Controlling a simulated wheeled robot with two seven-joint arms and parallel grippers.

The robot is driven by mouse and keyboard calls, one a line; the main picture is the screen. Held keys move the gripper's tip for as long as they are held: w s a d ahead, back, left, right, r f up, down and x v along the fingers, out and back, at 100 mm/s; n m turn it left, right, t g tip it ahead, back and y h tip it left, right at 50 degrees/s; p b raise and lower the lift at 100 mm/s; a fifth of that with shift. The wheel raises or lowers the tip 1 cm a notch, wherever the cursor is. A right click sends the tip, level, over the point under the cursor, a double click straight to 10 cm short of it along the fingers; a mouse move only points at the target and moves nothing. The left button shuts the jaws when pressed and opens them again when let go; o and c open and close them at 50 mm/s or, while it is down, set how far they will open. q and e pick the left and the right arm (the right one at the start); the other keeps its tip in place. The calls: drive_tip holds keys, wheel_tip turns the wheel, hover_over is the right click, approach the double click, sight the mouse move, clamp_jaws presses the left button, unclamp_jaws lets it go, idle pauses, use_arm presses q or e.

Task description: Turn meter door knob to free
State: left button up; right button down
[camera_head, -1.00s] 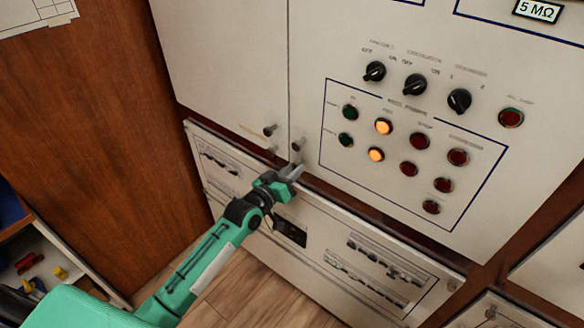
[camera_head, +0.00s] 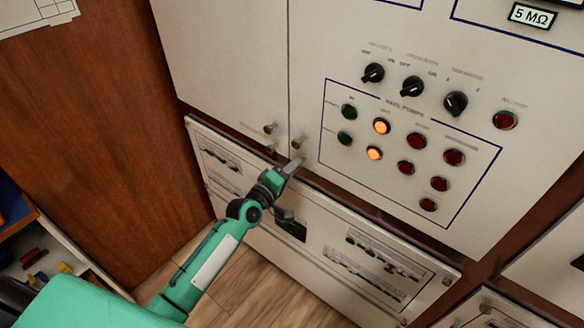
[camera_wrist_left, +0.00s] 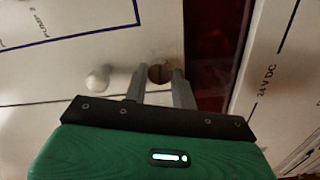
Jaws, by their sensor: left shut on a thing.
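My left gripper (camera_head: 293,164) reaches up from the lower left to the bottom edge of the cabinet door (camera_head: 400,215) with the lamps. In the left wrist view its two fingers stand on either side of a small brownish round knob (camera_wrist_left: 159,74) with a slot, and it is shut on this knob. In the head view the fingers hide this knob. A pale round knob (camera_wrist_left: 97,79) is beside it, outside the fingers; in the head view it shows just above the gripper (camera_head: 297,143). My right gripper is not in view.
The neighbouring door (camera_head: 215,70) has its own knob (camera_head: 270,128) close by. A lower panel (camera_head: 350,262) lies under the gripper, across a dark red gap (camera_wrist_left: 212,50). Black rotary switches (camera_head: 412,86) and lamps are to the upper right. A wooden wall (camera_head: 85,120) stands at left.

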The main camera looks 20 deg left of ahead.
use_arm(q)
drive_tip(key=shift+n, duration=0.5)
drive_tip(key=o, duration=1)
drive_tip(key=shift+b+v, duration=1.35)
drive_tip(key=shift+v, duration=5.55)
